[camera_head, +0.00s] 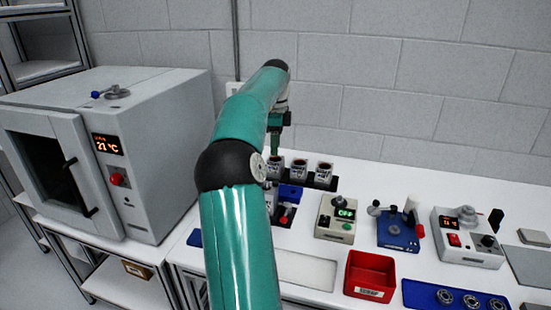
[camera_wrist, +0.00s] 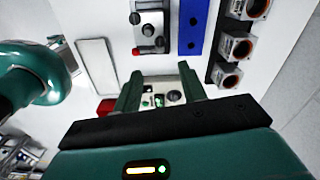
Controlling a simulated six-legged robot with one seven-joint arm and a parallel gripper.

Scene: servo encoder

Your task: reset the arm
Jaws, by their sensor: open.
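My teal arm reaches up from the bottom of the head view and bends down toward the back of the white bench.
An oven (camera_head: 155,160) stands left. To the right are a blue-based fixture (camera_head: 398,238), a white instrument (camera_head: 466,240), a red scrap bin (camera_head: 370,275) and a blue ring tray (camera_head: 418,295). A white panel (camera_head: 305,268) lies in front.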

